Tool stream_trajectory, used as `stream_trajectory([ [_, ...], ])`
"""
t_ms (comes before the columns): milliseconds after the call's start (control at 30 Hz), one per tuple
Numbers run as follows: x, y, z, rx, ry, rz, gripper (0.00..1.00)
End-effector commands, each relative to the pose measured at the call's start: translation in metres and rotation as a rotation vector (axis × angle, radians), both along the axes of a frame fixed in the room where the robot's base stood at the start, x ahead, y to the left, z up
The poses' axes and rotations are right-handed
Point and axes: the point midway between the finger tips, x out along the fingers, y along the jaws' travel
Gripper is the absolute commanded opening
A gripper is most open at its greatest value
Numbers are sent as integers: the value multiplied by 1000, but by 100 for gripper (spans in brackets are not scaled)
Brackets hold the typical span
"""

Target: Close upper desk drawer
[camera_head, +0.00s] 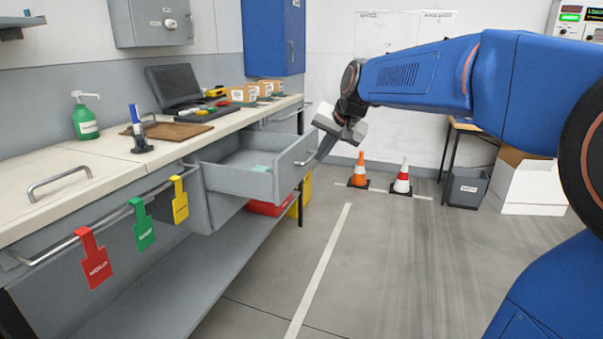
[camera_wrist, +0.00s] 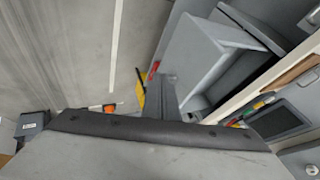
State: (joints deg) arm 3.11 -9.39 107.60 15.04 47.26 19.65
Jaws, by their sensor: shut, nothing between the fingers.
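The upper desk drawer (camera_head: 240,176) is grey and stands pulled out from under the worktop. A small light-green item lies inside it. Its front panel (camera_head: 293,165) carries a metal handle (camera_head: 306,158). My gripper (camera_head: 326,147) is shut and empty, with its fingers pointing down close in front of the drawer front by the handle. I cannot tell whether they touch. In the wrist view the drawer (camera_wrist: 218,52) is open, and my gripper (camera_wrist: 162,95) shows as a dark finger shape beside its front. The handle is hidden there.
Red, green and yellow tags hang on the front rail. Two cones (camera_head: 358,171) and a grey bin (camera_head: 466,187) stand behind. The floor in front is clear.

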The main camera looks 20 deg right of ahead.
Motion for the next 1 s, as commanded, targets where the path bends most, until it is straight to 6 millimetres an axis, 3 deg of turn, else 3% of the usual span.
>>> stream_trajectory([
  [167, 9, 2, -11, 2, 1, -1, 0],
  [667, 58, 16, -79, 0, 2, 0, 0],
  [1000, 80, 45, -79, 1, -1, 0, 0],
])
